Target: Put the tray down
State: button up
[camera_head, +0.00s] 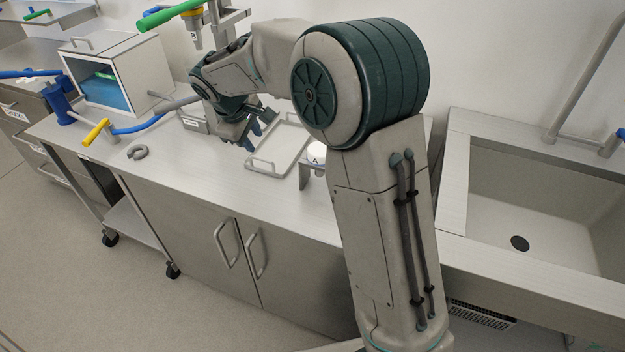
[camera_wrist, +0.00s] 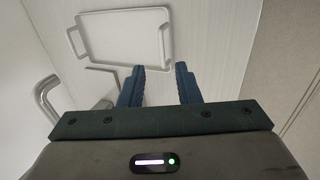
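The tray (camera_head: 283,147) is a shallow pale rectangle with a raised handle at each end. It appears to lie flat on the steel counter (camera_head: 215,190), and my arm hides part of its far side. In the wrist view the tray (camera_wrist: 122,38) is at the upper middle, ahead of my fingers, with both handles showing. My gripper (camera_head: 259,131) is at the left side of the tray in the head view. In the wrist view my gripper (camera_wrist: 159,70) has its two blue fingers apart with nothing between them. The fingers appear clear of the near handle.
A stand with a white-topped part marked A (camera_head: 315,153) is right of the tray. A green-handled dispenser (camera_head: 170,15) is above. The sink (camera_head: 545,205) is right.

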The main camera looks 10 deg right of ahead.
jog(key=s+d+m+y, duration=0.1)
jog(key=s+d+m, duration=0.2)
jog(key=s, duration=0.7)
jog(key=s+d+r+m, duration=0.1)
jog(key=s+d+m, duration=0.3)
jog(key=s+d, duration=0.3)
jog(key=s+d+m+g+y, duration=0.1)
jog(key=s+d+m, duration=0.3)
jog(key=s, duration=0.8)
jog(key=shift+s+d+r+y, duration=0.15)
jog(key=shift+s+d+y, duration=0.15)
jog(key=shift+d, duration=0.65)
jog(key=shift+d+m, duration=0.1)
jog(key=shift+m, duration=0.2)
